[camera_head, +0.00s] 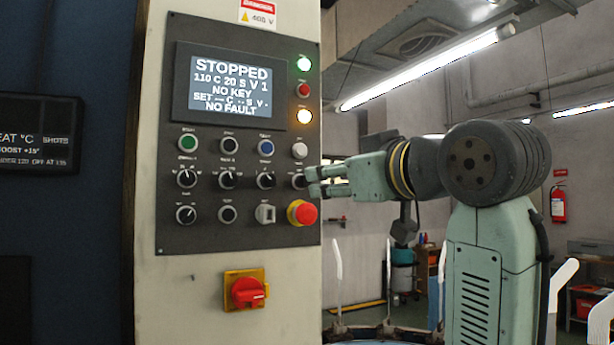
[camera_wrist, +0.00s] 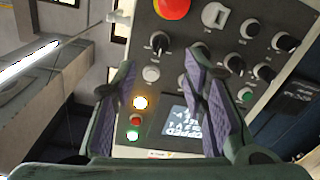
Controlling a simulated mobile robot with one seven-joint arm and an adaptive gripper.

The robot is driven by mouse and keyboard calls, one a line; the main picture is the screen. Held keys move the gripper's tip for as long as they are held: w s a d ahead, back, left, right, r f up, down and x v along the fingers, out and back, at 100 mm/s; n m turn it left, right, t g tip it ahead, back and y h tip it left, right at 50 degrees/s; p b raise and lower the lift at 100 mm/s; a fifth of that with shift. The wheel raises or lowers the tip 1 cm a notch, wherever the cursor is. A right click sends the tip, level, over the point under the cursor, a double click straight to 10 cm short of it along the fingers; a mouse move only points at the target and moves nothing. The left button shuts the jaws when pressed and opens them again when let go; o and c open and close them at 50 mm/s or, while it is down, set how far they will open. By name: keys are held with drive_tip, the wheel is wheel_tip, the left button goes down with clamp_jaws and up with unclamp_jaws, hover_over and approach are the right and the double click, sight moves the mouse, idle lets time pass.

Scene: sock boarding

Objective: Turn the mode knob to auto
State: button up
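A grey control panel (camera_head: 238,235) carries a row of black selector knobs. The rightmost black knob (camera_head: 298,181) is partly hidden by my gripper (camera_head: 312,182), which reaches in from the right. In the wrist view this knob (camera_wrist: 158,42) shows upside down between and just beyond my open fingertips (camera_wrist: 162,58). The fingers look apart from it, one on each side; contact is not clear. The other knobs in the row are the left one (camera_head: 186,178), the second (camera_head: 227,180) and the third (camera_head: 265,180). The labels are too small to read, so I cannot tell which is the mode knob.
The display (camera_head: 231,85) reads STOPPED, NO KEY and NO FAULT. A red emergency stop (camera_head: 307,213) sits just below the rightmost knob, and a white button (camera_head: 299,150) just above it. A red rotary switch (camera_head: 247,292) is lower down. Green and amber lamps are lit.

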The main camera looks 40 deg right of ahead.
sight(304, 181)
drive_tip(key=w+d+p, duration=0.1)
drive_tip(key=w+p, duration=0.1)
drive_tip(key=w, duration=0.6)
drive_tip(key=shift+d, duration=0.3)
clamp_jaws()
